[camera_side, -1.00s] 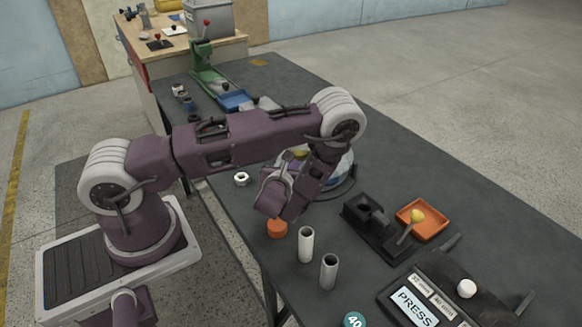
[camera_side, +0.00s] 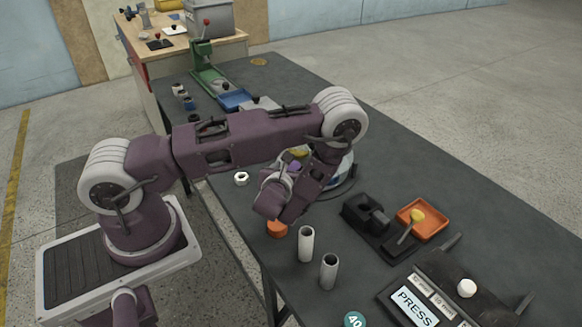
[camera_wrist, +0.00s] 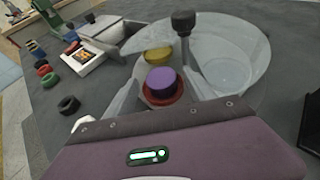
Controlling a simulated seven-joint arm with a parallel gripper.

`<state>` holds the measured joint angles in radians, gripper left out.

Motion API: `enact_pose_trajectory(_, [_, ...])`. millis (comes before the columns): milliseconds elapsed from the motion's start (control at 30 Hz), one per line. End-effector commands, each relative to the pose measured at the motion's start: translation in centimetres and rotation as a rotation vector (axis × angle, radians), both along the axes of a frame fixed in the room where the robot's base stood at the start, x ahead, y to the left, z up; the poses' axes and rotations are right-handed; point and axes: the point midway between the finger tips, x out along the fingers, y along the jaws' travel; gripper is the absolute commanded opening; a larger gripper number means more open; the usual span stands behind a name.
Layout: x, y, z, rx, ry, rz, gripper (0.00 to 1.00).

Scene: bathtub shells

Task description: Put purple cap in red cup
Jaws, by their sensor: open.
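The purple cap (camera_wrist: 163,80) shows in the wrist view as a short round piece. It appears to sit within the rim of the red cup (camera_wrist: 150,97), though I cannot tell whether it rests inside or is a little above. My gripper (camera_wrist: 162,86) is open, with one pale finger on each side of the cap and cup. No finger clearly touches the cap. In the side view my wrist hides the fingertips and most of this spot; a small purple patch (camera_side: 298,154) shows behind it.
A yellow round piece (camera_wrist: 158,54) lies just beyond the cup. A dark-knobbed post (camera_wrist: 183,21) stands close by on a large pale round dish (camera_wrist: 232,70). In the side view, two grey tubes (camera_side: 306,244) and an orange tray (camera_side: 423,219) stand nearer.

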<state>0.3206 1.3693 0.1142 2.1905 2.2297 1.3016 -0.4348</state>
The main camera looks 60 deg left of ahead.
Motion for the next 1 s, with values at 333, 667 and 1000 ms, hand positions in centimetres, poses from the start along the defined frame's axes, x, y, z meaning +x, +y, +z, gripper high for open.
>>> enact_pose_trajectory(333, [-5.9,-6.0,3.8,0.007,-0.003,-0.004,0.67])
enact_pose_trajectory(667, [-8.5,-3.9,12.2,-0.011,-0.183,0.289,0.67])
enact_pose_trajectory(1000, [-24.2,-4.9,22.6,-0.643,-0.596,1.382,0.67])
